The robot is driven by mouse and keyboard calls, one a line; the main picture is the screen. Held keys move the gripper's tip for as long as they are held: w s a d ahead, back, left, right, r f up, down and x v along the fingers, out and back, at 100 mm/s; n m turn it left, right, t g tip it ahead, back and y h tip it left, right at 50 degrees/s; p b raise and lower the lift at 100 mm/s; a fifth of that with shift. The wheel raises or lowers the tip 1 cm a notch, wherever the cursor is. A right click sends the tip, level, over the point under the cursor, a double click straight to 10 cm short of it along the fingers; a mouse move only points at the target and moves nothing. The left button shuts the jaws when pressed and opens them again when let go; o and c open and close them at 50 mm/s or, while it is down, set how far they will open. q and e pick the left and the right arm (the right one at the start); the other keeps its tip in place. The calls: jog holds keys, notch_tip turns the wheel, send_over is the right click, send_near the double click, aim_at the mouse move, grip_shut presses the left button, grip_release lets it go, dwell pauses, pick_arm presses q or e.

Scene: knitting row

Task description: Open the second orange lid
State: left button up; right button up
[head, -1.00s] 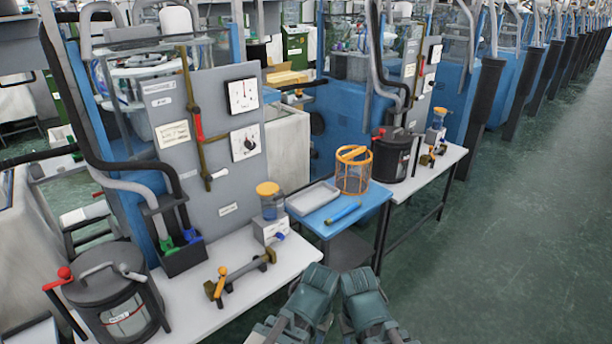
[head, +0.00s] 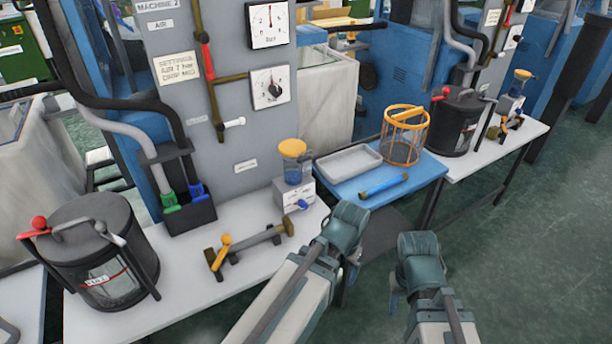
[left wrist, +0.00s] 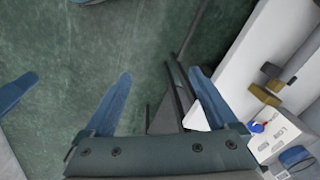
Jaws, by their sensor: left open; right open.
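The nearer orange lid (head: 293,148) sits on a clear cup with blue liquid, on a white box with a blue knob (head: 302,204), at the right end of the near white bench. Another orange lid (head: 522,74) tops a similar unit on the far white bench; both lids look closed. My left gripper (head: 352,268) is in front of the near bench, its fingers mostly hidden by its wrist. The left wrist view shows its two fingers apart and empty (left wrist: 160,85). My right gripper (head: 395,290) hangs over the floor, open and empty, touching neither unit.
A blue table (head: 349,189) between the benches holds a grey tray (head: 347,163), an orange basket (head: 405,135) and a blue tube (head: 384,185). Black pots (head: 95,250) and (head: 455,122) stand on the benches. A brass valve (head: 250,245) lies left of my arms. Floor at right is clear.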

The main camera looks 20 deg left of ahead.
pick_arm(q)
jog(key=w+a+f+m+t+y+b, duration=0.1)
jog(key=w+a+f+m+y+b, duration=0.1)
jog(key=w+a+f+b, duration=0.35)
jog(key=w+a+r+m+t+y, duration=0.1)
jog(key=a+m, duration=0.1)
jog(key=w+a+r+m+t+y, duration=0.1)
jog(key=a+m+y, duration=0.1)
jog(key=m, duration=0.1)
jog(key=w+a+r+m+y+b, duration=0.1)
jog(key=a+m+y, duration=0.1)
jog(key=shift+w+a+r+t, duration=0.35)
jog(key=shift+a+t, duration=0.05)
jog(key=w+d+r+m+t+y, duration=0.2)
jog(key=w+r+m+t+y, duration=0.1)
jog(key=r+m, duration=0.4)
jog(key=w+d+r+m+t+y, duration=0.2)
jog(key=w+r+m+t+y, duration=0.1)
jog(key=r+m, duration=0.4)
jog(key=shift+w+r+t, duration=0.5)
jog(key=shift+w+r, duration=0.05)
jog(key=shift+r, duration=0.2)
pick_arm(e)
notch_tip(320, 180, down, 8)
jog(key=shift+f, duration=0.2)
pick_arm(q)
jog(key=shift+a+y, duration=0.1)
jog(key=shift+y, duration=0.2)
